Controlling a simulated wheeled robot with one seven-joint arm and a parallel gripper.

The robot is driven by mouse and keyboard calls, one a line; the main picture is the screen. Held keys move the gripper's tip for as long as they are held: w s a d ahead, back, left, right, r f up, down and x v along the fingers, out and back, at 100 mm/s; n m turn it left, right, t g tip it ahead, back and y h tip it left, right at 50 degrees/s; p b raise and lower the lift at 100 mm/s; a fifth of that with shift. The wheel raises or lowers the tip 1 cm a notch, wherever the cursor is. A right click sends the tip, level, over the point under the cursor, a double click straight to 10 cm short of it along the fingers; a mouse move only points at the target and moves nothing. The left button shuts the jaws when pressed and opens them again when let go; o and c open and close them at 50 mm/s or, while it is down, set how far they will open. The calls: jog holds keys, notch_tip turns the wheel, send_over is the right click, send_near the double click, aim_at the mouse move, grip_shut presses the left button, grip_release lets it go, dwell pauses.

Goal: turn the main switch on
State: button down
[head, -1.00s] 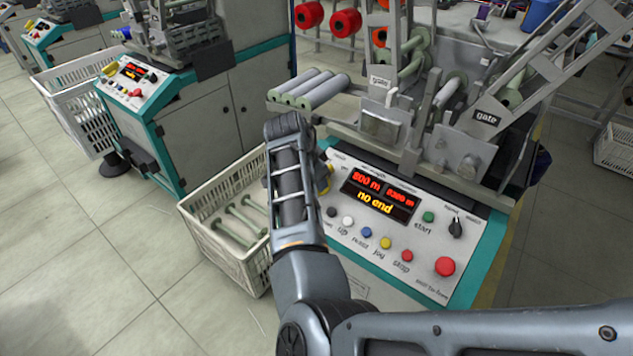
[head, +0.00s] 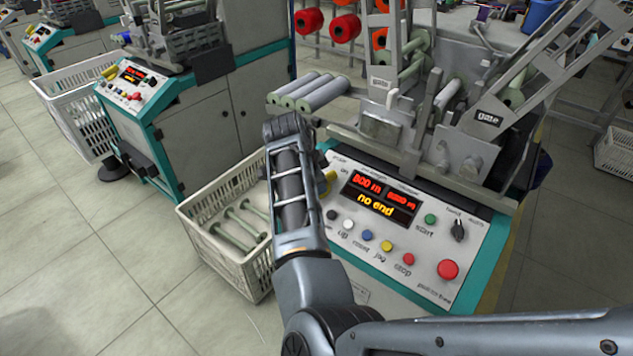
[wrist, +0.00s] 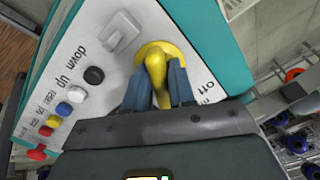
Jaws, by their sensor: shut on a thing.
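The main switch (wrist: 154,52) is a yellow rotary knob with a raised handle on the white control panel (wrist: 112,60). In the wrist view, the two blue fingers of my gripper (wrist: 158,82) sit on either side of the handle and are shut on it. Lettering that reads like "off" is printed beside the switch, close to the fingers. In the head view, only a yellow part of the switch (head: 329,178) shows past my arm; the fingertips are hidden there. The display (head: 380,199) is lit and reads "no end".
A white crate (head: 222,268) with bobbins stands left of the machine. Grey rolls (head: 322,94) lie above the panel.

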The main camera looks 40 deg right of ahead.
jog(key=c, duration=1)
grip_release()
jog(key=shift+c, duration=0.2)
jog(key=v, duration=0.7)
jog(key=shift+a+r+p, duration=0.15)
jog(key=shift+r+p, duration=0.2)
jog(key=shift+r, duration=0.05)
